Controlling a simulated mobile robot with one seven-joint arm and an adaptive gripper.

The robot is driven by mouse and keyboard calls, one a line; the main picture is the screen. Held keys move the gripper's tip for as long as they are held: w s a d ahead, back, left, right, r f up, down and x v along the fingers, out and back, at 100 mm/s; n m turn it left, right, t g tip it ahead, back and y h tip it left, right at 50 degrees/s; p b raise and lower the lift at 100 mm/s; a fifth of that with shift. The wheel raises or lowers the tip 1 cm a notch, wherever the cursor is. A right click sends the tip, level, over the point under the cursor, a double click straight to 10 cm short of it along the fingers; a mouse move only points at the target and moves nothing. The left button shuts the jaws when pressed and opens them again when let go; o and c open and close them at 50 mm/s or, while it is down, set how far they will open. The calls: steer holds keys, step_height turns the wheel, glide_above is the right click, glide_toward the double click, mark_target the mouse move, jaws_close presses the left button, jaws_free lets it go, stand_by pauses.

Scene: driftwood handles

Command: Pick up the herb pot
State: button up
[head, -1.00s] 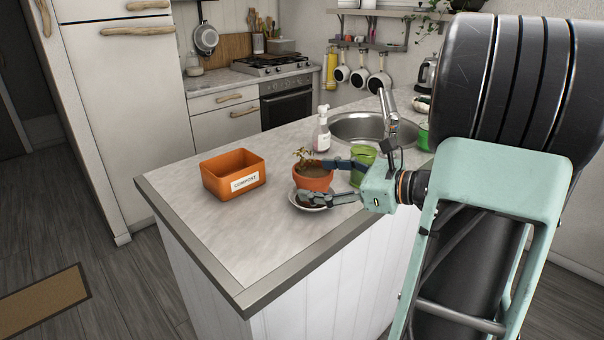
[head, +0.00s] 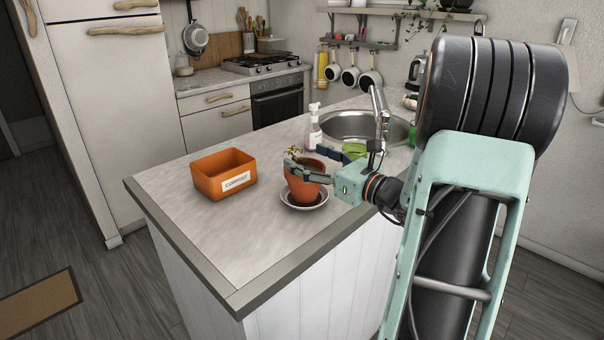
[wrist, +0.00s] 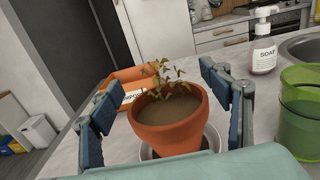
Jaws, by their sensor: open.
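The herb pot (head: 306,188) is terracotta, with dark soil and a sparse, wilted-looking plant. It stands upright in a pale saucer (head: 318,204) on the island counter. In the wrist view the pot (wrist: 168,138) is between the fingers of my gripper (wrist: 157,84), with a visible gap on each side. In the head view my gripper (head: 304,160) reaches in from the right at about the height of the pot's rim, one finger crossing in front of the pot. It is open and holds nothing. The far finger is partly hidden behind the pot and plant.
An orange compost bin (head: 208,186) stands left of the pot. A green tumbler (head: 354,150) is close behind my gripper, near the soap bottle (head: 314,128) and sink (head: 345,124). The counter's front left is clear.

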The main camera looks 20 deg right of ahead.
mark_target(301, 154)
steer(key=x, duration=0.3)
steer(key=shift+w+a, duration=0.1)
steer(key=shift+w, duration=0.05)
steer(key=shift+r, duration=0.15)
jaws_close()
